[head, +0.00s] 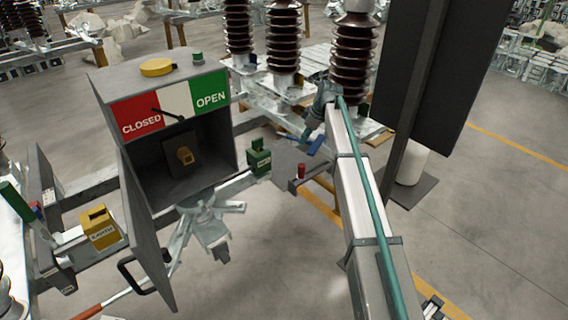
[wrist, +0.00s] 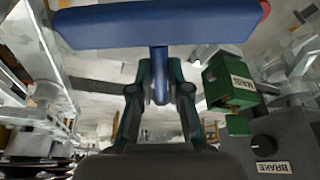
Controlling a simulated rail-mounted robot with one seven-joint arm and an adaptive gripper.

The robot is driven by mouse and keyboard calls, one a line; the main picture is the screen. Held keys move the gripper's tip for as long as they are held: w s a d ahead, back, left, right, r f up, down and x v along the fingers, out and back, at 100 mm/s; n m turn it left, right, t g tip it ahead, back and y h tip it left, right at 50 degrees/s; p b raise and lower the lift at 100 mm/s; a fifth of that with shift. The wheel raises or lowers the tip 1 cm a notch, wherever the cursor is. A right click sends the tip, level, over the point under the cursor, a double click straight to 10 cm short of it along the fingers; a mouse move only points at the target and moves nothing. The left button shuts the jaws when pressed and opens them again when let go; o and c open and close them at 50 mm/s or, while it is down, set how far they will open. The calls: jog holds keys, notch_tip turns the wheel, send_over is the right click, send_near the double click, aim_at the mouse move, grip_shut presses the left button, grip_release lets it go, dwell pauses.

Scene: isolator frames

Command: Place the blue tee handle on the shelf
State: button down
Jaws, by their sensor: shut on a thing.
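The blue tee handle (wrist: 158,25) fills the top of the wrist view, its bar lying crosswise with a red tip at the right end. My gripper (wrist: 160,88) is shut on its stem, which runs down between the two fingers. In the head view my gripper (head: 308,134) is small, at the end of my arm, right of the green block. The blue handle (head: 316,146) shows there, in the air just beyond the fingers. I cannot tell for certain which surface is the shelf.
The grey box (head: 185,88) with a CLOSED/OPEN sign stands open at left. A green MAIN block (head: 259,158) is left of my gripper; it shows close by in the wrist view (wrist: 229,82). A BRAKE box (wrist: 272,145) is below it. Brown insulators (head: 354,60) stand behind.

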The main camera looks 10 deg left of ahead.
jog(key=w+a+f+n+g+b, duration=0.1)
jog(key=w+a+f+n, duration=0.25)
jog(key=w+a, duration=0.3)
jog(key=p, duration=0.2)
send_near(285, 160)
jog(key=shift+n, duration=0.35)
jog(key=x, duration=0.6)
jog(key=shift+w+a+f, duration=0.15)
jog(key=shift+w, duration=0.05)
jog(key=shift+f, duration=0.15)
jog(key=c, duration=1.1)
grip_release()
jog(key=shift+c, duration=0.2)
jog(key=b+v, duration=0.2)
jog(key=v, duration=1)
jog(key=shift+w+b, duration=0.25)
jog(key=shift+b, duration=0.1)
jog(key=shift+r, duration=0.3)
